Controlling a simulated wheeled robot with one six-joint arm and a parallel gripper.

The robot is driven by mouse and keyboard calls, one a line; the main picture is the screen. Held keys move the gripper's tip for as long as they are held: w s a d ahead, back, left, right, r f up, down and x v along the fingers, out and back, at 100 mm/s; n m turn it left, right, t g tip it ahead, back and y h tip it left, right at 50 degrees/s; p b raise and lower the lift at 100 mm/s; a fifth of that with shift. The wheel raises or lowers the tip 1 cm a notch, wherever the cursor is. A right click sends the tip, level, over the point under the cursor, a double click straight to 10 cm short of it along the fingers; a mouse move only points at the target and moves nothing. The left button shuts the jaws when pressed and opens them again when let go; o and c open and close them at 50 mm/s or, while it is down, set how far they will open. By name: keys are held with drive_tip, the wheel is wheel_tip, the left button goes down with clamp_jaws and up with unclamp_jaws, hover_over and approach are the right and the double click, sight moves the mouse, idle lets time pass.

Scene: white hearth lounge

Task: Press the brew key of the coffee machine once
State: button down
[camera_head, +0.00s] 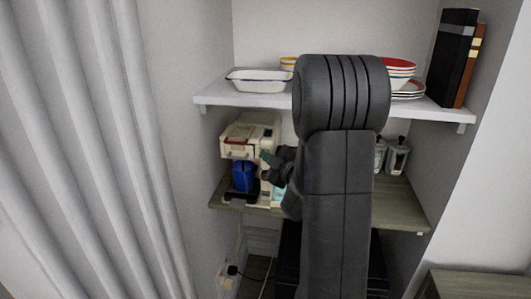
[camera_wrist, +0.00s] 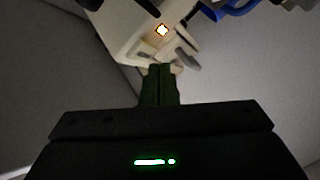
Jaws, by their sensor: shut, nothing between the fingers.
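The cream coffee machine (camera_head: 238,134) stands on the lower wooden shelf, with a blue container (camera_head: 243,176) in its front bay. My gripper (camera_head: 266,157) is at the machine's right side in the head view, partly hidden behind my arm. In the wrist view my gripper (camera_wrist: 160,69) is shut and empty, its dark green fingers pointing at the machine body (camera_wrist: 128,30). A small glowing square with an orange edge (camera_wrist: 162,30) shows on the machine beyond the fingertips; I cannot tell whether it is the brew key. Whether the fingertips touch the machine is unclear.
The upper white shelf (camera_head: 222,99) holds a white dish (camera_head: 258,84), stacked bowls (camera_head: 397,68) and dark books (camera_head: 456,50). Jars (camera_head: 397,157) stand on the lower shelf (camera_head: 408,203) at right. A grey curtain (camera_head: 90,130) hangs left. A grey lever-like part (camera_wrist: 187,58) lies close right of the fingertips.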

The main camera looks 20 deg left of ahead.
drive_tip(key=shift+s, duration=0.1)
drive_tip(key=s+b, duration=0.1)
drive_tip(key=s, duration=0.1)
drive_tip(key=s+d+b, duration=0.1)
drive_tip(key=s, duration=0.1)
drive_tip(key=shift+s, duration=0.35)
idle(0.7)
drive_tip(key=s+p, duration=0.1)
drive_tip(key=s, duration=0.1)
drive_tip(key=s+d+p, duration=0.1)
drive_tip(key=shift+s+d, duration=0.15)
drive_tip(key=shift+s, duration=0.25)
idle(0.7)
